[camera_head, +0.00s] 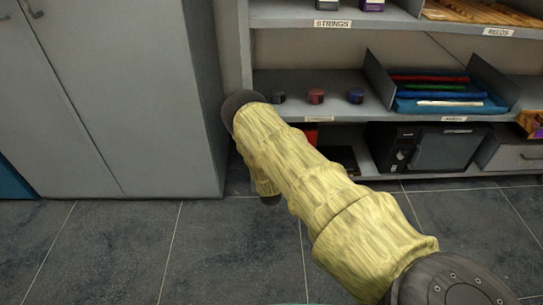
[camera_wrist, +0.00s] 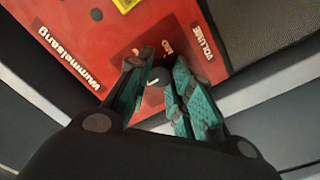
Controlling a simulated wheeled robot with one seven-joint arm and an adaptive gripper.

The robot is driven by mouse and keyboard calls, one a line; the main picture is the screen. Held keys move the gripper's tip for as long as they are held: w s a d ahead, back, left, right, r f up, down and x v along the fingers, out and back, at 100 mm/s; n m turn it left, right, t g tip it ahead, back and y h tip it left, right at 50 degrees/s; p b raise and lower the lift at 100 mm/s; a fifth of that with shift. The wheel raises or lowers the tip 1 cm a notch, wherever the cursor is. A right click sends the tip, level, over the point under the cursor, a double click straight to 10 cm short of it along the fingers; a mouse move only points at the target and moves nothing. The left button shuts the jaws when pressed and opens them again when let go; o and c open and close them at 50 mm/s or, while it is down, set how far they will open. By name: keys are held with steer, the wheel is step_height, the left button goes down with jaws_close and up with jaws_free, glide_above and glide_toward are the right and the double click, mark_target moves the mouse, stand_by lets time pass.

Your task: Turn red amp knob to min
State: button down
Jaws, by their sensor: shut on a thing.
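The red amp panel (camera_wrist: 88,42) fills the upper part of the wrist view, with the labels "Wummelsang" and "VOLUME" on it. My gripper (camera_wrist: 160,80) is at the panel by the "VOLUME" label. Its teal fingers are closed around a small dark knob, mostly hidden between them; a short pale mark shows there. I cannot read the knob's setting. In the head view, a small red part of the amp (camera_head: 310,136) shows on the lower shelf behind my arm. My gripper is hidden there.
A yellow part (camera_wrist: 125,4) and a dark round part (camera_wrist: 96,14) are on the panel. A grey mesh surface (camera_wrist: 262,32) lies beside it. A black box (camera_head: 450,148) stands right on the lower shelf. Small round items and a blue tray (camera_head: 440,105) sit above. A grey cabinet (camera_head: 100,90) stands left.

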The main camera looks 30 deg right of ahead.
stand_by(0.3)
steer(key=c, duration=1.2)
jaws_free()
steer(key=shift+a, duration=0.1)
steer(key=shift+c, duration=0.2)
steer(key=v, duration=1.2)
steer(key=shift+s+f, duration=0.1)
